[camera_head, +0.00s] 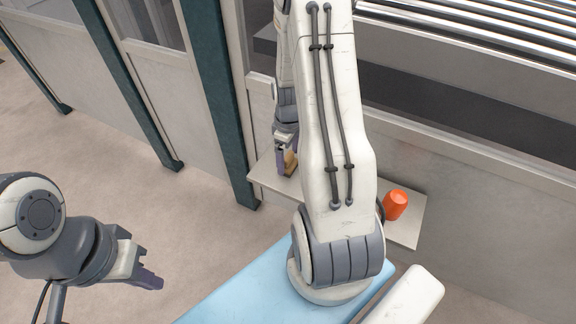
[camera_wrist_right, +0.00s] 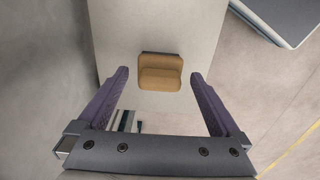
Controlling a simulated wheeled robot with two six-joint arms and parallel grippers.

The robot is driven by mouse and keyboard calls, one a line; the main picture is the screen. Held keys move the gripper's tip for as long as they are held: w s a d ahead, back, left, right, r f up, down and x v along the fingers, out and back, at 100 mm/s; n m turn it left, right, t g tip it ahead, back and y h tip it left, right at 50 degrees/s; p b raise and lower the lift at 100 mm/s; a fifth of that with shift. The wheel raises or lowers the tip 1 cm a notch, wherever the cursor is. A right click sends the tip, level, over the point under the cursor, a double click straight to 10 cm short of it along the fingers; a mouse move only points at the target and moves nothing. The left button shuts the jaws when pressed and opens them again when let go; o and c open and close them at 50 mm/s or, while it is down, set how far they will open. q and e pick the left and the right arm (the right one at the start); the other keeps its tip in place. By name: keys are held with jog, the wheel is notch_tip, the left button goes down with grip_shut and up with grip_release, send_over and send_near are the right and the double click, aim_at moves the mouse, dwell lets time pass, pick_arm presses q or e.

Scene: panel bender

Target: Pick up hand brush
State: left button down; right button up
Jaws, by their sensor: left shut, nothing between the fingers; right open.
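The hand brush (camera_wrist_right: 160,76) is a tan block with a dark strip along its far edge. It lies on a narrow pale shelf (camera_wrist_right: 115,22), and its tan end also shows in the head view (camera_head: 291,162). My right gripper (camera_wrist_right: 159,74) is open, with its purple fingers on either side of the brush and visible gaps to both. In the head view my right gripper (camera_head: 283,155) is partly hidden behind my own arm. My left gripper (camera_head: 149,279) is shut and empty over the floor at the lower left, far from the brush.
An orange object (camera_head: 396,204) stands on the shelf's right part, partly beside my arm. A machine wall with dark green posts (camera_head: 228,110) runs behind the shelf. The floor (camera_head: 130,180) at the left is clear.

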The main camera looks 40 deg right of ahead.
aim_at(288, 155)
jog(key=shift+f, duration=0.75)
jog(key=c, duration=1.3)
jog(key=shift+c, duration=0.2)
jog(key=shift+r, duration=0.15)
notch_tip(288, 155, up, 10)
jog(key=shift+f+p, duration=0.1)
jog(key=shift+p, duration=0.9)
